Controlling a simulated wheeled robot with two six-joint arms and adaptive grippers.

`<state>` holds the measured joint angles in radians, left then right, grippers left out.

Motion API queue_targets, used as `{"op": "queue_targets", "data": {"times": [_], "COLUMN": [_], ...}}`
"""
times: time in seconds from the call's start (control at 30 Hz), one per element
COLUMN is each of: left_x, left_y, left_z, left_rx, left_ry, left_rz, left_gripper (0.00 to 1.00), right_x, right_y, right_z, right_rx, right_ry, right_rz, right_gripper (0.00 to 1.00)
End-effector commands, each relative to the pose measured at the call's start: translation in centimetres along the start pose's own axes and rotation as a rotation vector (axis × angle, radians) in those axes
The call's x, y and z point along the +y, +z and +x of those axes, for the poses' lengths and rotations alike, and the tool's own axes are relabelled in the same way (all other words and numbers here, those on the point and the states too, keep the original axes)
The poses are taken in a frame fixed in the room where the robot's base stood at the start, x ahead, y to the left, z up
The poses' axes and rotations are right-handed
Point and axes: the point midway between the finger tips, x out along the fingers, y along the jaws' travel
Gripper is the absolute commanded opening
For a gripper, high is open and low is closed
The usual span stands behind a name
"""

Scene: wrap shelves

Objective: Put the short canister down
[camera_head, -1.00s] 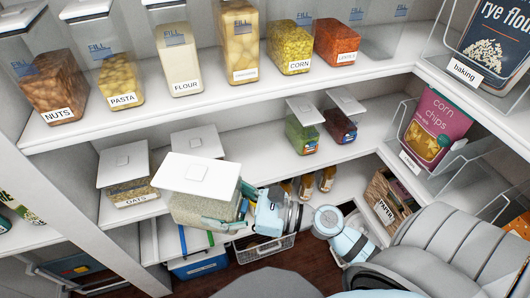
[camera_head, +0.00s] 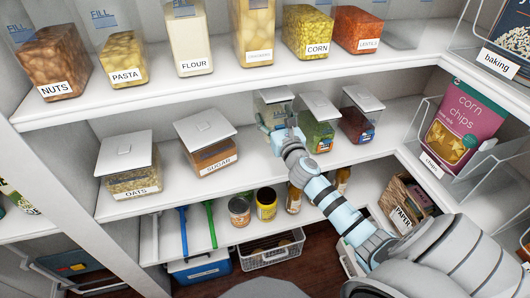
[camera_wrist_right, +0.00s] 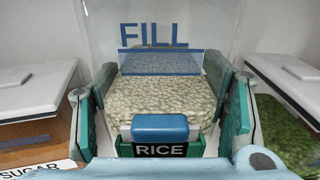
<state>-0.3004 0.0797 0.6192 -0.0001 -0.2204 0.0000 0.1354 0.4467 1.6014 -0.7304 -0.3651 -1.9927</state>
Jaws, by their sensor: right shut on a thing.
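The short canister (camera_head: 274,97) is a clear box with a light lid, between the sugar canister (camera_head: 206,147) and a green-filled canister (camera_head: 319,122) on the middle shelf (camera_head: 240,172). In the right wrist view the canister (camera_wrist_right: 165,85) shows pale grains, a "FILL" mark and a "RICE" label, and looks upright. My right gripper (camera_head: 277,122) is shut on it, with green-padded fingers on both sides in the right wrist view (camera_wrist_right: 168,105). The gripper hides its lower front in the head view, so I cannot tell whether its base touches the shelf. My left gripper is not in view.
The oats canister (camera_head: 129,165) stands left of the sugar. A dark red canister (camera_head: 361,112) stands right of the green one. The upper shelf (camera_head: 150,97) with tall canisters overhangs. Jars and a wire basket (camera_head: 270,250) are below. Bare shelf shows in front of the canisters.

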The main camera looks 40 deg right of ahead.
Motion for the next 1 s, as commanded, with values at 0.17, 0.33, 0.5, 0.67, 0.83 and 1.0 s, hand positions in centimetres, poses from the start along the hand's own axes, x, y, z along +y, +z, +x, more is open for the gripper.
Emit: {"op": "queue_targets", "data": {"times": [0.17,0.33,0.5,0.67,0.83,1.0], "left_x": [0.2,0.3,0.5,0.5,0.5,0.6], "left_y": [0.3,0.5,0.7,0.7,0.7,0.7], "left_z": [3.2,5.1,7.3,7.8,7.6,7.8], "left_rx": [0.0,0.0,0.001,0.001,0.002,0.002], "left_ry": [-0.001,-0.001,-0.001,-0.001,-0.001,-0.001], "left_rz": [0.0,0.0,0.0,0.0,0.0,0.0], "left_gripper": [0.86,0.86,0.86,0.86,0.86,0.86], "right_x": [-0.4,-0.3,-0.2,-0.3,-0.2,-0.3], "right_y": [-3.8,-6.3,-9.0,-9.8,-9.6,-10.1], "right_z": [0.2,0.2,0.2,0.1,0.1,0.1], "right_rx": [-0.002,-0.003,-0.003,-0.003,-0.003,0.0], "right_ry": [-0.016,-0.013,-0.012,-0.012,-0.012,-0.013], "right_rz": [0.0,0.001,0.0,0.0,0.001,0.001], "right_gripper": [0.05,0.05,0.05,0.05,0.05,0.74]}}
